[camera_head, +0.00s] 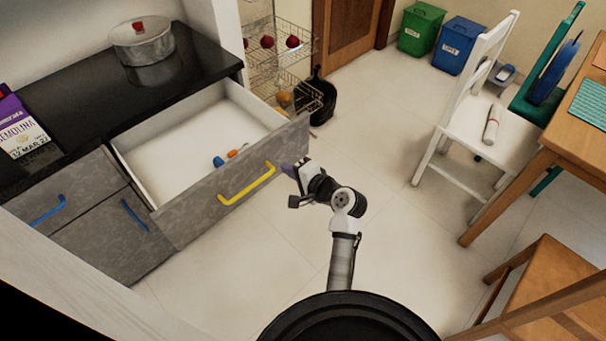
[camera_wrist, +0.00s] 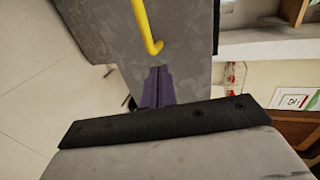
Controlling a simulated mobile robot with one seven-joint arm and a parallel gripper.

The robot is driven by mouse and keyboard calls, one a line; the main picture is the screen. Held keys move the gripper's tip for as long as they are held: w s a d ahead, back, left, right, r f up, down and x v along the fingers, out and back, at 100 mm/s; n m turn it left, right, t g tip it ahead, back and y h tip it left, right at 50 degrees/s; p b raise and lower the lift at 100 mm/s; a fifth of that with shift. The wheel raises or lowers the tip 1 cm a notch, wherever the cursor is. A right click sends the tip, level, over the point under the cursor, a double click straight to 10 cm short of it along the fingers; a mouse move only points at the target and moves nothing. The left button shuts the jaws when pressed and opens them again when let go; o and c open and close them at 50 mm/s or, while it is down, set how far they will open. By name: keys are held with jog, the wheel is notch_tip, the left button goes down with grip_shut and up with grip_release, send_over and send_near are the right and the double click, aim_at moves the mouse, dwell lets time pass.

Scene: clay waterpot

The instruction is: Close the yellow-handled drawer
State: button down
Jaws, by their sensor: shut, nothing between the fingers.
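The drawer (camera_head: 203,213) with a grey front is pulled well out of the dark-topped counter. Its yellow handle (camera_head: 247,187) runs along the front, and one end of the handle (camera_wrist: 147,28) shows in the wrist view. Inside the white drawer lie a small blue item (camera_head: 218,161) and an orange one (camera_head: 237,151). My gripper (camera_head: 288,170) is at the right end of the drawer front, just beyond the handle. Its purple fingers (camera_wrist: 157,84) are together and empty, pointing at the grey front. I cannot tell whether they touch it.
A pot (camera_head: 144,45) and a semolina packet (camera_head: 22,130) stand on the counter. Blue-handled fronts (camera_head: 90,205) are left of the drawer. A wire rack (camera_head: 285,60) and black bin (camera_head: 318,98) stand behind. The floor (camera_head: 375,150) toward the white chair (camera_head: 480,120) is clear.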

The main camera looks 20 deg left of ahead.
aim_at(271, 157)
jog(key=shift+w+a+f+p, duration=0.1)
jog(key=shift+w+a+p, duration=0.25)
jog(key=shift+a, duration=0.75)
jog(key=shift+w+a+p, duration=0.15)
jog(key=shift+w+a, duration=0.4)
jog(key=shift+a, duration=0.5)
